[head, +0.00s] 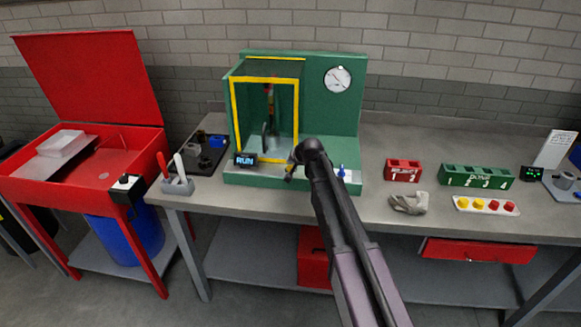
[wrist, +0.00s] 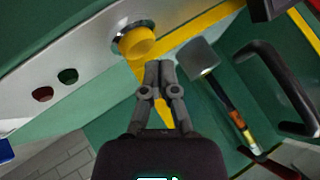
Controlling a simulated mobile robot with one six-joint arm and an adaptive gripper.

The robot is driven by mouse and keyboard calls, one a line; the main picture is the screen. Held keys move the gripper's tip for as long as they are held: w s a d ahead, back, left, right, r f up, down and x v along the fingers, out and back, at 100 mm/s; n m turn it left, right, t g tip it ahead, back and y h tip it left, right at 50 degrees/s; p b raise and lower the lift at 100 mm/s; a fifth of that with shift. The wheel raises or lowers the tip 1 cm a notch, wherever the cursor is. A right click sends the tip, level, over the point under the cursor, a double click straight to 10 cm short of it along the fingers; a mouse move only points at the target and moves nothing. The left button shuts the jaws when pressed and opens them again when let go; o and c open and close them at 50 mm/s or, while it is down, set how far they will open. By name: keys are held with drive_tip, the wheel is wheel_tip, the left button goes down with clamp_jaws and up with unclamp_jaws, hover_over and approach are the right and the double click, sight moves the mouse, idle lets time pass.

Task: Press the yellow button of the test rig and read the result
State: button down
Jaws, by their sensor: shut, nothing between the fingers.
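The green test rig (head: 318,128) stands on the bench, with a yellow-framed guard on its left part. Its small display (head: 245,159) shows "RUN" in blue. The yellow button (wrist: 135,42) sits in a silver collar on a grey panel in the wrist view; in the head view my arm hides it. Beside it are a dark red lamp (wrist: 42,94) and a dark green lamp (wrist: 68,76), both looking unlit. My gripper (wrist: 160,66) is shut and empty, its fingertips close beside the button; I cannot tell whether they touch.
A dial gauge (head: 338,79) is on the rig's back plate. A red holder (head: 403,170), a green rack (head: 476,176) and a grey part (head: 408,203) lie to the right. A black tray (head: 205,153) is at left.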

sight(291, 168)
drive_tip(key=shift+r, duration=0.1)
wheel_tip(291, 168, up, 5)
drive_tip(key=p, duration=0.5)
idle(0.3)
idle(0.6)
drive_tip(key=s+d+f+n+g+h, duration=0.1)
drive_tip(key=s+d+f+g, duration=0.1)
drive_tip(key=s+d, duration=0.4)
drive_tip(key=s+d+f+n+g+h, duration=0.1)
drive_tip(key=s+d, duration=0.6)
drive_tip(key=s, duration=1)
drive_tip(key=s+d+f+n+g+h, duration=0.1)
drive_tip(key=s+d+g, duration=0.4)
drive_tip(key=s, duration=0.7)
drive_tip(key=shift+d+f+h, duration=0.8)
drive_tip(key=shift+d+f, duration=0.1)
drive_tip(key=shift+d, duration=0.15)
idle(1.7)
